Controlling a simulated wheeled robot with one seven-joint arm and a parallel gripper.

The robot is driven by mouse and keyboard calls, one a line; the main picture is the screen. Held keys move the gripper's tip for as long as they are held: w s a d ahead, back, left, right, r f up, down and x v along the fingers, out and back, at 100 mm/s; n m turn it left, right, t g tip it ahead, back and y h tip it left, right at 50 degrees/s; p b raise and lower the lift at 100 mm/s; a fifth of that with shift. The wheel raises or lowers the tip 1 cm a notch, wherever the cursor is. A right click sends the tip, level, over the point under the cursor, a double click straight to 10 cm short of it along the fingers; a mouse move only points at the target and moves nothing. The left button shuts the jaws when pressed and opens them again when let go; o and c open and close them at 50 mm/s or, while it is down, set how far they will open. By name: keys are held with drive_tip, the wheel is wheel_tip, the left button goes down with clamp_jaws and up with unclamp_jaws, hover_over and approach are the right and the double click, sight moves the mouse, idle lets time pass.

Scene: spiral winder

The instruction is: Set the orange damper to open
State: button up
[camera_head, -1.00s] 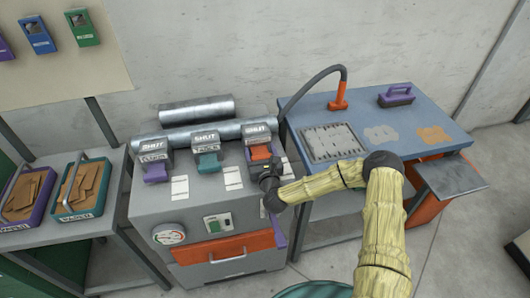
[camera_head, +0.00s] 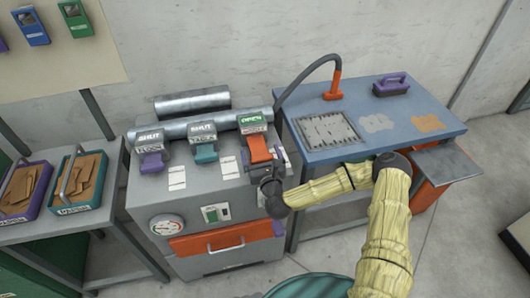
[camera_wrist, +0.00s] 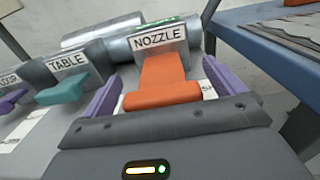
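The orange damper (camera_head: 259,150) is the rightmost of three levers on top of the grey machine. The plate above it reads OPEN in green, and the lever hangs forward and down. In the wrist view the orange lever (camera_wrist: 163,82) sits below a NOZZLE label. My gripper (camera_wrist: 160,92) has one purple finger on each side of the lever, with gaps visible, so it is open around it. In the head view my gripper (camera_head: 271,187) is just in front of the lever. The purple damper (camera_head: 152,162) and teal damper (camera_head: 205,152) both read SHUT.
The teal lever (camera_wrist: 63,89), labelled TABLE, is close to the left of my gripper. A blue table (camera_head: 440,95) with a hose stands to the right. Trays with brown pieces (camera_head: 85,180) are on the left. A gauge and orange drawer are on the machine's front.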

drive_tip(key=shift+w+a, duration=0.1)
drive_tip(key=shift+w, duration=0.05)
drive_tip(key=shift+s+d, duration=0.2)
drive_tip(key=p+v, duration=0.2)
drive_tip(key=v, duration=1.5)
drive_tip(key=shift+p, duration=0.3)
drive_tip(key=shift+a, duration=0.15)
